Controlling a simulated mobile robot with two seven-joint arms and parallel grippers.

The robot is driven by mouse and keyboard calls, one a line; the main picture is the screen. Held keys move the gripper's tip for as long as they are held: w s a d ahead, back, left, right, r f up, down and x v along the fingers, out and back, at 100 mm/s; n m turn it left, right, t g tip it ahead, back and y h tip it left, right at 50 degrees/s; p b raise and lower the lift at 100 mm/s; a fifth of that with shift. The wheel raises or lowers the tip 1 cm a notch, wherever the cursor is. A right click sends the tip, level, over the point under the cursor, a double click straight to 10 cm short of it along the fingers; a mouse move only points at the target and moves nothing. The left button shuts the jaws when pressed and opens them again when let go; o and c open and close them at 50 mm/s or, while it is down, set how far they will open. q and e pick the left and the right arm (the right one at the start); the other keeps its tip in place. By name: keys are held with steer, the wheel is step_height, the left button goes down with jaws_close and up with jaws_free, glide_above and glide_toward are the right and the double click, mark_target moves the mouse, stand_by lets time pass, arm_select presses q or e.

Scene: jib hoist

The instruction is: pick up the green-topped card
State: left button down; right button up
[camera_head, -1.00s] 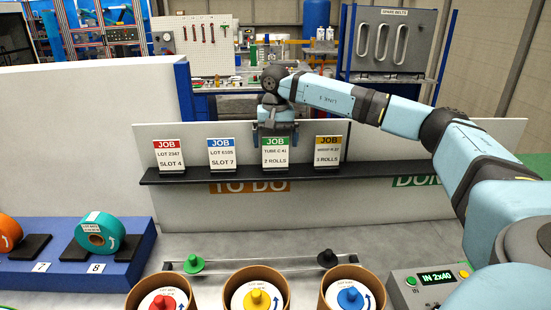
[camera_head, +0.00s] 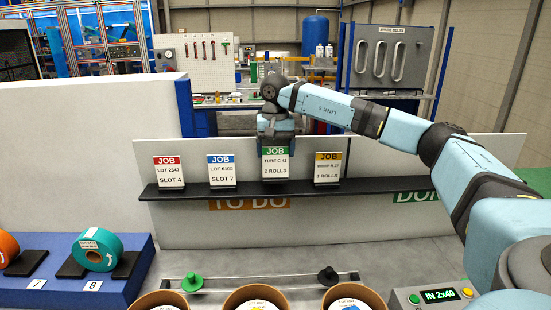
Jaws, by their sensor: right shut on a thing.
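The green-topped card (camera_head: 275,165) stands upright at the black shelf, third from the left in the row. It reads JOB, TUBE C 41, 2 ROLLS. My right gripper (camera_head: 276,146) comes down from above and is shut on the card's top edge. The fingertips overlap the green band, so part of the band is hidden. I cannot tell whether the card's bottom still touches the shelf. My left gripper is not in view.
The black shelf (camera_head: 380,183) also holds a red-topped card (camera_head: 169,174), a blue-topped card (camera_head: 222,171) and an orange-topped card (camera_head: 328,170). TO DO and DONE signs hang below. Shelf room right of the orange-topped card is clear. Tubs stand in front.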

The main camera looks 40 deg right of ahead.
step_height(320, 180, up, 18)
steer(key=shift+p, duration=0.4)
